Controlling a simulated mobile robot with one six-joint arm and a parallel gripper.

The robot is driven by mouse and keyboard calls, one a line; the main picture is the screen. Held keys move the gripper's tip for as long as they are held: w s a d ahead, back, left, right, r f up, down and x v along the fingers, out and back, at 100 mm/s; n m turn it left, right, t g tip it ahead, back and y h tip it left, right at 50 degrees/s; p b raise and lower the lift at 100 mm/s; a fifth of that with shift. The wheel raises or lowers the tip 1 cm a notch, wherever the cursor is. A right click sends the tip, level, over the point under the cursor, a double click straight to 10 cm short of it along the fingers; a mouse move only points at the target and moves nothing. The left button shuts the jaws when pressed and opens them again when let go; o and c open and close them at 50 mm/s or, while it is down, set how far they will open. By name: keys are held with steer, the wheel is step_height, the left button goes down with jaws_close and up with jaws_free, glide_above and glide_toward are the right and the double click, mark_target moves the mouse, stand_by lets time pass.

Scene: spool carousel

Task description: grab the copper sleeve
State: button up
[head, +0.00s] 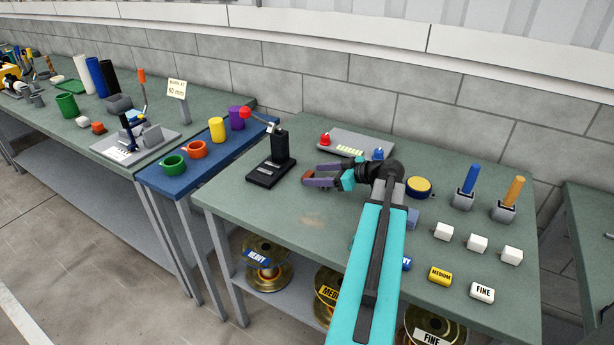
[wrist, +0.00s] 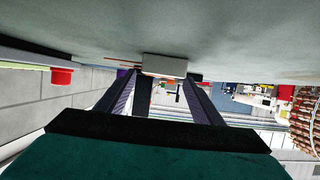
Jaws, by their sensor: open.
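My gripper (head: 312,174) is open and low over the front table, with its purple fingers pointing left toward the black lever press. A small reddish-brown piece (head: 307,179) shows at the fingertips in the head view. It may be the copper sleeve, but it is too small to be sure. In the wrist view my gripper (wrist: 162,78) has its fingers apart, with a pale grey block (wrist: 165,66) beyond or between the tips. I cannot tell whether anything touches the fingers. No copper sleeve is clearly recognisable in the wrist view.
The black press (head: 268,172) with a red-knobbed lever stands left of my gripper. A grey panel (head: 350,142) with red and blue buttons is behind it. White blocks (head: 477,243) and labelled pieces (head: 440,275) lie at right. Wire spools (head: 264,262) sit below the table.

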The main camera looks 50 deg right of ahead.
steer(key=shift+x, duration=1.05)
steer(key=c, duration=1.1)
steer(key=shift+r, duration=0.15)
steer(key=shift+r+b, duration=0.5)
steer(key=shift+r, duration=0.8)
steer(key=shift+w+a+r, duration=0.1)
steer(key=shift+a+r, duration=0.1)
steer(key=shift+r, duration=0.1)
steer(key=w+a+b, duration=0.1)
steer(key=w+a, duration=0.1)
steer(key=a, duration=0.2)
steer(key=w+a+b, duration=0.1)
steer(key=w+a, duration=0.1)
steer(key=a, duration=0.1)
steer(key=w+a+r+b, duration=0.1)
steer(key=w+a, duration=0.2)
steer(key=a, duration=0.1)
steer(key=shift+a+r+b, duration=0.1)
steer(key=shift+a+b, duration=0.25)
steer(key=shift+w+a+r, duration=0.15)
steer(key=shift+w+a, duration=0.45)
steer(key=shift+a, duration=0.15)
